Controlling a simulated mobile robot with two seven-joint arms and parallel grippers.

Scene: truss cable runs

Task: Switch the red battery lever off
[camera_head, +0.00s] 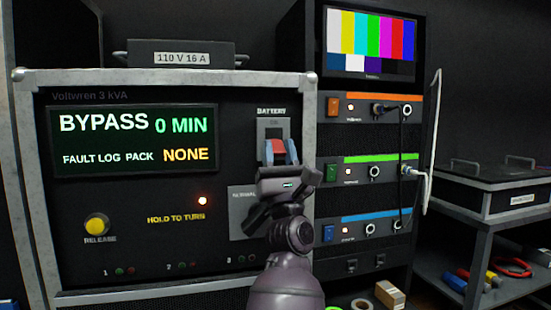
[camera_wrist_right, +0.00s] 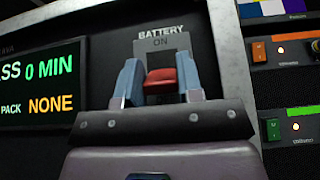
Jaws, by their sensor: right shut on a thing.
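The red battery lever (camera_head: 277,147) is on the front panel of the power unit, below the BATTERY label. In the right wrist view the red lever (camera_wrist_right: 160,80) sits between the two blue-grey fingers, below the word ON on its plate (camera_wrist_right: 161,42). My right gripper (camera_head: 279,152) is at the lever, with a finger on each side of it, shut on it. The lower part of the lever is hidden behind my gripper. My left gripper is not in either view.
The unit's display (camera_head: 133,139) reads BYPASS, 0 MIN and PACK NONE. A yellow RELEASE button (camera_head: 97,225) is at lower left. A rack with coloured strips and a monitor (camera_head: 371,45) stands close on the right. A cart (camera_head: 492,215) is farther right.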

